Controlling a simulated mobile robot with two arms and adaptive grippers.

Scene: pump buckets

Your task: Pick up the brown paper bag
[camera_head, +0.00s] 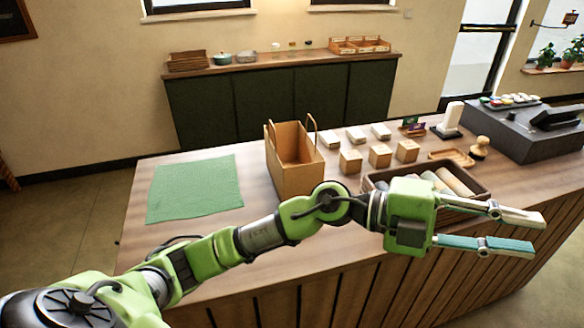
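The brown paper bag (290,170) stands upright and open at the top on the wooden counter, with its two handles raised. Its lower right part is close behind my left arm in the picture. My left gripper (538,232) reaches across from the left and points to the right, past the bag, over the counter's front edge. Its two fingers are apart with nothing between them. My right gripper does not show.
A green mat (195,188) lies left of the bag. Small boxes (380,156) stand to its right. A brown tray (482,178) with rolls sits partly behind my gripper. A dark register (535,130) is at the right. A sideboard (285,100) stands at the back wall.

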